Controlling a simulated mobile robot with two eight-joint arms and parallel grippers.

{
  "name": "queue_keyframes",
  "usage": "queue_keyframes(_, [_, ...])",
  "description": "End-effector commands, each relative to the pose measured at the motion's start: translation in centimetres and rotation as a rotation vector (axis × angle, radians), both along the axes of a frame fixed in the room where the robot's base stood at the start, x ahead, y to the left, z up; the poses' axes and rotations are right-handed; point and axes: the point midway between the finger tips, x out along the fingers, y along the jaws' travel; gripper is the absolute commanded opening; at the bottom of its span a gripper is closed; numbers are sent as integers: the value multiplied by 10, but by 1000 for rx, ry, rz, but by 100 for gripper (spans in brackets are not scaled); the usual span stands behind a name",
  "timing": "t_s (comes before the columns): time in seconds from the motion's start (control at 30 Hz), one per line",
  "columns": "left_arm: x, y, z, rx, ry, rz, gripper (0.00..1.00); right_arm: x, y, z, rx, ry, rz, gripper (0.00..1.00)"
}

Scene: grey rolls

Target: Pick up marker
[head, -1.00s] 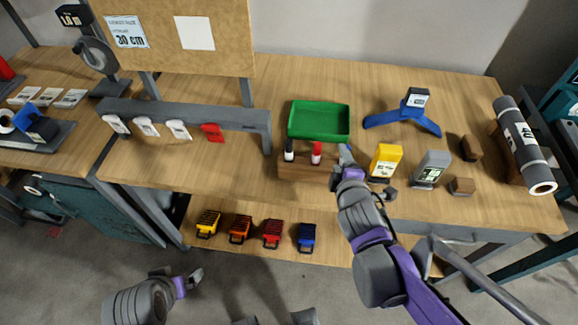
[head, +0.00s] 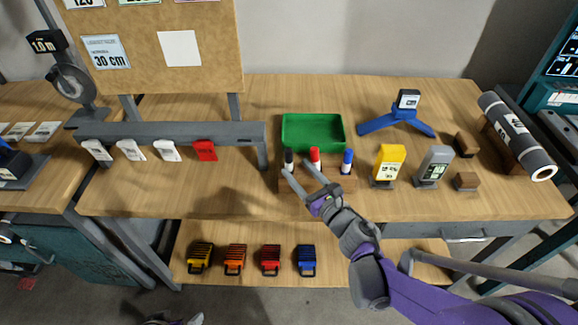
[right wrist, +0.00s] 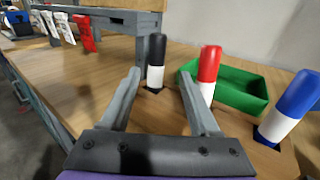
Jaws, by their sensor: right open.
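Three capped markers stand upright in a wooden block (head: 320,184) at the table's front: black (head: 289,160), red (head: 315,158) and blue (head: 347,161). My right gripper (head: 296,170) is open and empty in front of the block's left part. In the right wrist view, the black marker (right wrist: 156,62) shows between the spread fingers of my right gripper (right wrist: 160,76), beyond their tips. The red marker (right wrist: 208,75) is partly behind the right finger, and the blue marker (right wrist: 289,107) is farther right. A bit of my left gripper (head: 182,321) shows at the bottom edge.
A green tray (head: 312,147) sits behind the block. A yellow device (head: 388,163) and a grey device (head: 435,166) stand to its right. A grey rail with hanging tags (head: 180,132) is at left. Coloured crates (head: 270,258) sit on the lower shelf.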

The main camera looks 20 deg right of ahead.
Motion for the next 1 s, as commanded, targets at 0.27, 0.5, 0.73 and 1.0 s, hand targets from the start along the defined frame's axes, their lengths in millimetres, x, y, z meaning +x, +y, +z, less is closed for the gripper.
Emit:
queue_keyframes(0.27, [0,0,-2,0,1,0,100,27,10,-1,2,1,0,62])
queue_keyframes(0.5, [0,0,-6,0,2,0,100,58,25,-4,4,1,1,62])
queue_keyframes(0.73, [0,0,-6,0,2,0,100,69,27,-3,3,1,-2,62])
queue_keyframes(1.0, [0,0,-6,0,2,0,100,68,27,-3,3,1,-2,30])
